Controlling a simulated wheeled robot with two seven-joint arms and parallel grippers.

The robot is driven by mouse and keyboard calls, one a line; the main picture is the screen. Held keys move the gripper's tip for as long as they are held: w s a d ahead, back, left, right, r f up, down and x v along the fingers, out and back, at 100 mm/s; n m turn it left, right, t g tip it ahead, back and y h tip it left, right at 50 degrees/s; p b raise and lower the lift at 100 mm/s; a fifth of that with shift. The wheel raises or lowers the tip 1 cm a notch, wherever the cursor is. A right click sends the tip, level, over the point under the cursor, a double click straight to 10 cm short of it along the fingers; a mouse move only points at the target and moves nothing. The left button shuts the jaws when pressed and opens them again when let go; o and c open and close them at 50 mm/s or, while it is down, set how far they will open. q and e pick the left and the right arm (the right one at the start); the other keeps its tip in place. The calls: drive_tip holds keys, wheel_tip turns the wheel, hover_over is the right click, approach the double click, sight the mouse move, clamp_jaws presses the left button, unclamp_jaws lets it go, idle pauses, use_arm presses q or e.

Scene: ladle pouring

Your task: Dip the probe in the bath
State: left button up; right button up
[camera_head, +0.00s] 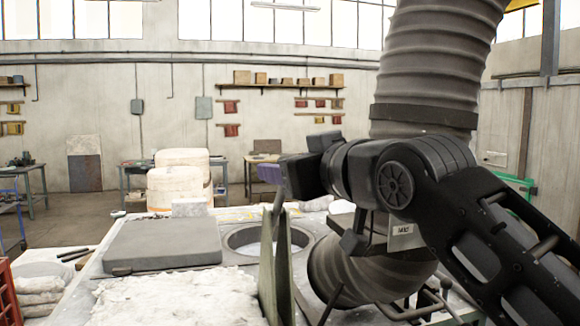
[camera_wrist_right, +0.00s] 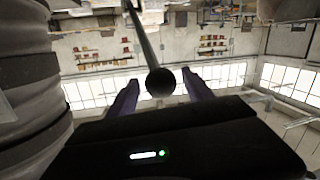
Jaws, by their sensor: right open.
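The bath looks to be the round opening (camera_head: 243,238) with a grey rim in the bench top, and a pale surface shows inside it. My right gripper (camera_head: 270,173), with purple fingers, is above and behind the opening. In the wrist view the right gripper (camera_wrist_right: 161,92) has its fingers apart. A dark rod with a round end (camera_wrist_right: 160,82), which may be the probe, shows between the fingers with gaps on both sides. In the head view a thin dark rod (camera_head: 277,205) hangs below the fingers, its lower part hidden by an upright plate. My left gripper is out of view.
A grey slab lid (camera_head: 163,244) lies left of the opening. A large ribbed duct (camera_head: 435,60) rises at the right, close to my arm. White rough material (camera_head: 175,298) covers the front.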

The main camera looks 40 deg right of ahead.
drive_tip(key=s+a+b, duration=0.1)
drive_tip(key=s+b, duration=0.1)
drive_tip(key=s, duration=0.5)
drive_tip(key=shift+s+r, duration=0.15)
drive_tip(key=shift+r, duration=0.3)
